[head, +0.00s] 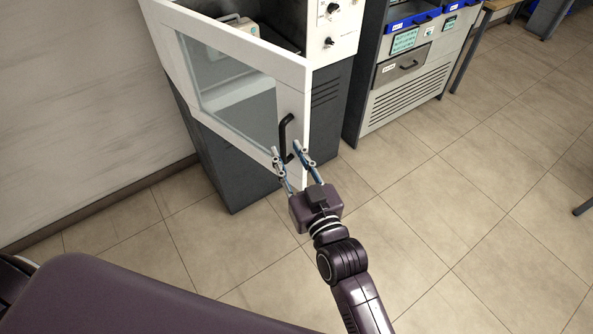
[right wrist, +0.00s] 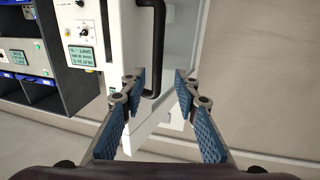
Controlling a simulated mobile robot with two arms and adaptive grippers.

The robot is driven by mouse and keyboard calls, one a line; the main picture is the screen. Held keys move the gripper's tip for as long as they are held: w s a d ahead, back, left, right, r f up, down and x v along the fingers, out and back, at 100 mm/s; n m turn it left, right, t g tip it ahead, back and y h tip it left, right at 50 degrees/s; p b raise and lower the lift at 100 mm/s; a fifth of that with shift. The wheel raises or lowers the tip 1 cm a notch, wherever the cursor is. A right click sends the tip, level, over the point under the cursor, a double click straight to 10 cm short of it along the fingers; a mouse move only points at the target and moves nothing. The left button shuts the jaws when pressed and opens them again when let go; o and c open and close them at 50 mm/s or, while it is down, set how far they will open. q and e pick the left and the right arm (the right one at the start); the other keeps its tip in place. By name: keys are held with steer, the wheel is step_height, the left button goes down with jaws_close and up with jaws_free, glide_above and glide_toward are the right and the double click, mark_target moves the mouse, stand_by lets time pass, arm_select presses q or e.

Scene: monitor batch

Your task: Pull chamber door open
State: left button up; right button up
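The chamber (head: 260,158) is a dark grey cabinet with a white door (head: 300,88) that has a large glass window. The door stands ajar, at an angle to the cabinet front, with part of the inside showing above its top edge. A black bar handle (head: 284,136) sits upright near its free edge. My right gripper (head: 291,158) is open at the handle's lower end. In the right wrist view the handle (right wrist: 156,45) runs between the spread fingertips (right wrist: 158,80), nearer the left one; I see no clear contact. My left gripper is not in view.
A white control panel (head: 335,25) with knobs is right of the door. A second cabinet (head: 405,75) with a drawer and blue trays stands further right. A pale wall (head: 75,110) runs along the left.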

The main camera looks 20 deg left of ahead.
steer(key=v, duration=0.7)
steer(key=shift+s+a+r, duration=0.1)
steer(key=shift+c, duration=0.3)
